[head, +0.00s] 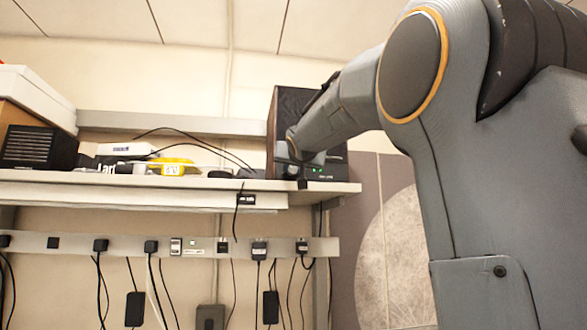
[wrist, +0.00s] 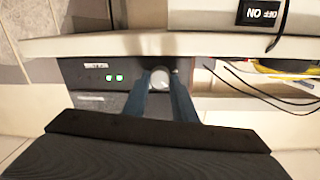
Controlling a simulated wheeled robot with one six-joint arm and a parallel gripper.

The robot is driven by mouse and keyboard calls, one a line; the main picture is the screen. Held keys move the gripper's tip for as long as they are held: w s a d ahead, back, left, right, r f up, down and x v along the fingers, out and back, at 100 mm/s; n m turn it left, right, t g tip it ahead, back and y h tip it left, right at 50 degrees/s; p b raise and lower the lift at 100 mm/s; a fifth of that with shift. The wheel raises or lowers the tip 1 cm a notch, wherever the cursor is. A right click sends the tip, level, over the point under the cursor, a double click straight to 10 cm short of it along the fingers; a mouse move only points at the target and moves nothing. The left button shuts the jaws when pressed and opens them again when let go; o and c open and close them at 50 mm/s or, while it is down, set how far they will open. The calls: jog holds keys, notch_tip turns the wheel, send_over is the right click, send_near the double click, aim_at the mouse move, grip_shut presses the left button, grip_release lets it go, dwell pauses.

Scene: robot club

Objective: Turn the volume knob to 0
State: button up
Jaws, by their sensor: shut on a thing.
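The volume knob (wrist: 158,76) is a round, pale knob on the dark front panel of a speaker (wrist: 85,72). In the wrist view, two fingers of my gripper (wrist: 160,86) come up from below, one on each side of the knob, and are shut on it. Two small green lights glow on the panel to the left of the knob. In the head view the speaker (head: 286,112) is a tall dark box at the right end of the shelf. My gripper (head: 298,160) is at its lower front and hides the knob there. Knob markings are not readable.
The shelf (head: 200,183) carries a black box (head: 38,147), a yellow device (head: 172,167) and loose black cables left of the speaker. Below it runs a power rail (head: 130,244) with several plugs and hanging cords. The shelf edge (wrist: 170,44) lies close to my fingers.

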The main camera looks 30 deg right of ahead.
jog(key=n, duration=0.5)
jog(key=shift+n+b, duration=0.3)
jog(key=shift+b, duration=0.1)
jog(key=n+p, duration=0.1)
jog(key=n, duration=0.5)
jog(key=shift+f+t, duration=0.1)
jog(key=shift+t, duration=0.2)
jog(key=o, duration=1)
jog(key=shift+o, duration=0.2)
